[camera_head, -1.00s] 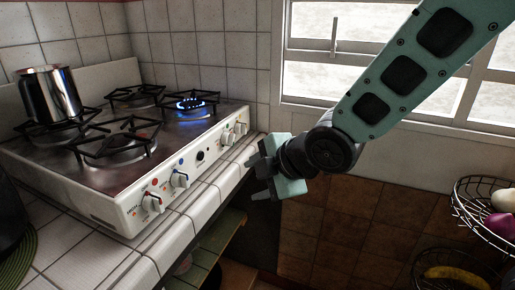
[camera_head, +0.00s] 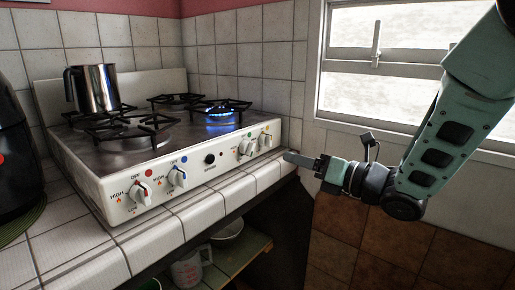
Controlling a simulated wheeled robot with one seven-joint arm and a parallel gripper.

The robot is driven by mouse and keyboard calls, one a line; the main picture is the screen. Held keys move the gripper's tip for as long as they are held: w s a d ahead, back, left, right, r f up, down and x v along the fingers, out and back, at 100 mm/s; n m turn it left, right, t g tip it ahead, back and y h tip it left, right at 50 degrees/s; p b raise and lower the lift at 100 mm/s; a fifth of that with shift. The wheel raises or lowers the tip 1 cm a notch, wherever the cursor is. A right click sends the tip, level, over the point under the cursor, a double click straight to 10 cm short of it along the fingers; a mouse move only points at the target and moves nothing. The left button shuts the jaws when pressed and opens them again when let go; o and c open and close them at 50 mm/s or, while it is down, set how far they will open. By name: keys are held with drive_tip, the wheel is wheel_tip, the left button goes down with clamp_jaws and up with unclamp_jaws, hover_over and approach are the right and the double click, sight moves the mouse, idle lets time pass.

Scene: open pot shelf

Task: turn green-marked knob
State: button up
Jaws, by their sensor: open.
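The white stove (camera_head: 105,205) has a row of knobs on its front panel. The two nearer knobs have a red mark (camera_head: 149,173) and a blue mark (camera_head: 183,159). Two white knobs stand at the panel's far right end, the left one (camera_head: 246,147) and the right one (camera_head: 264,139). A small mark above the left of these looks green, but it is too small to be sure. My gripper (camera_head: 292,158) is open and empty, seen nearly edge-on. It points left, to the right of the far knobs and apart from them.
The tiled counter edge (camera_head: 205,208) runs in front of the stove. A shelf (camera_head: 240,255) below holds a measuring cup (camera_head: 187,270). A window is behind my arm.

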sight(254, 147)
drive_tip(key=p+x, duration=0.1)
drive_tip(key=x, duration=1.2)
drive_tip(key=shift+w+a, duration=0.1)
drive_tip(key=shift+a, duration=0.05)
drive_tip(key=c, duration=1)
